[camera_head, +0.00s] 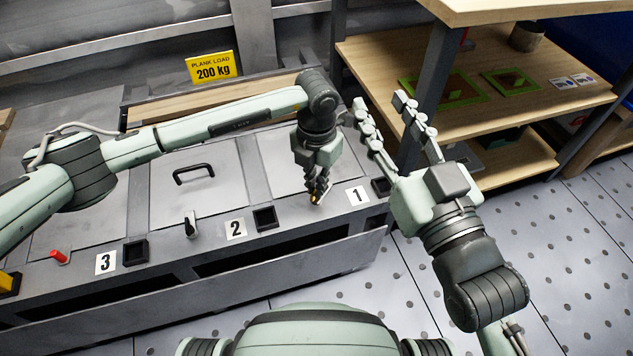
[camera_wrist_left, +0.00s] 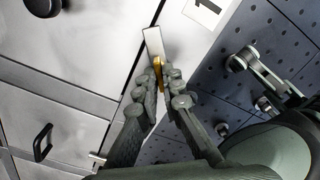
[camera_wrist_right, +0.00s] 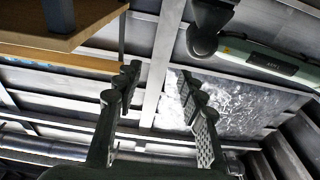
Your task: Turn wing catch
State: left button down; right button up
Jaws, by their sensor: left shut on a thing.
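The brass-coloured wing catch (camera_head: 315,199) is on the front edge of the grey cabinet top, just left of the label "1" (camera_head: 357,196). My left gripper (camera_head: 318,190) points down and is shut on the catch, with its fingers hiding most of it. In the left wrist view the catch (camera_wrist_left: 157,65) shows as a small brass piece between the fingertips (camera_wrist_left: 162,88), beside a pale metal strip (camera_wrist_left: 153,42). My right gripper (camera_head: 381,100) is open and empty, raised to the right of the cabinet; its spread fingers (camera_wrist_right: 160,78) also show in the right wrist view.
A black-handled catch (camera_head: 190,226) is near label "2" (camera_head: 236,229), and a red-handled one (camera_head: 60,256) near label "3" (camera_head: 106,262). A black lid handle (camera_head: 193,173) stands up from the middle lid. A wooden shelf unit (camera_head: 480,60) stands at right, beyond open floor.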

pick_arm(q)
jog(key=n+p, duration=0.1)
jog(key=n, duration=0.4)
jog(key=shift+n, duration=0.3)
jog(key=n+p, duration=0.1)
jog(key=n, duration=0.3)
jog(key=shift+p, duration=0.4)
jog(key=shift+n, duration=0.4)
pick_arm(e)
jog(key=s+d+f+g+h, duration=0.2)
jog(key=d+f+g+h, duration=0.3)
jog(key=f, duration=0.9)
jog(key=shift+s+d+m+g, duration=0.2)
jog(key=shift+d+m+g, duration=0.1)
jog(key=shift+d+g, duration=1.2)
jog(key=shift+d+t, duration=0.25)
jog(key=shift+t, duration=0.05)
pick_arm(q)
jog(key=c, duration=1.7)
grip_release()
notch_tip(320, 180, up, 12)
jog(key=shift+r, duration=0.1)
